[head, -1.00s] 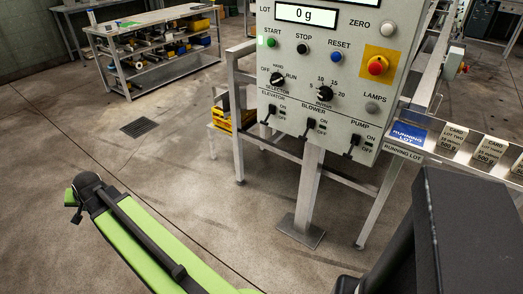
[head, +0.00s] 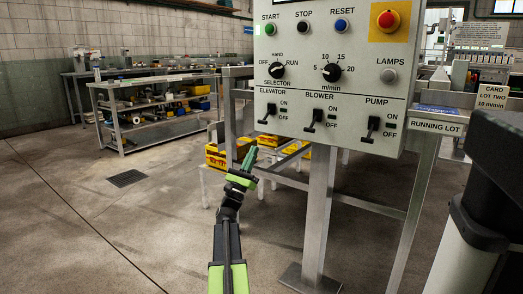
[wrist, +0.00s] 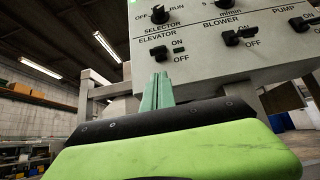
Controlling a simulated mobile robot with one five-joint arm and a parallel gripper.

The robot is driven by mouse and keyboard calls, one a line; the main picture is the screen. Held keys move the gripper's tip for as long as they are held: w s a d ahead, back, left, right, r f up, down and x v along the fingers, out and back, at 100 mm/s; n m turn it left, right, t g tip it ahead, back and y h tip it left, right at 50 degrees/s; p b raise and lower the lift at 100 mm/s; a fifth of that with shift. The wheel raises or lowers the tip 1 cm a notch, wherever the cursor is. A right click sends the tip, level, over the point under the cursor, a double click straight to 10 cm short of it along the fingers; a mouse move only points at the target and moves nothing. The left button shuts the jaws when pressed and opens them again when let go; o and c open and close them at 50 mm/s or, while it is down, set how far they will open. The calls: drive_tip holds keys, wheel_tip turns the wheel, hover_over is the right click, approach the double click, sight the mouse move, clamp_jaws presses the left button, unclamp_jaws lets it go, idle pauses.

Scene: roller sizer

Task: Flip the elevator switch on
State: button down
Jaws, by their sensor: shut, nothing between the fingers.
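The elevator switch (head: 267,114) is a black lever at the lower left of the grey control panel (head: 375,92), beside ON and OFF marks. Its handle hangs down towards the OFF side. It also shows in the wrist view (wrist: 159,53), just above my fingertips. My gripper (head: 251,155) is below the panel's lower left corner, pointing up, with green fingers shut and empty. In the wrist view the shut fingers (wrist: 157,90) stand below the elevator switch. A gap shows between fingertips and lever; whether they are at the panel's depth I cannot tell.
The blower switch (head: 313,119) and pump switch (head: 371,128) sit to the right, levers also down. The selector knob (head: 277,71) is above. A metal post (head: 320,215) carries the panel. Yellow bins (head: 216,156) are behind; open floor lies left.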

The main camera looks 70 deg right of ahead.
sight(266, 116)
drive_tip(key=shift+s+r, duration=0.1)
drive_tip(key=shift+r, duration=0.05)
drive_tip(key=p+x, duration=0.8)
drive_tip(key=x, duration=0.2)
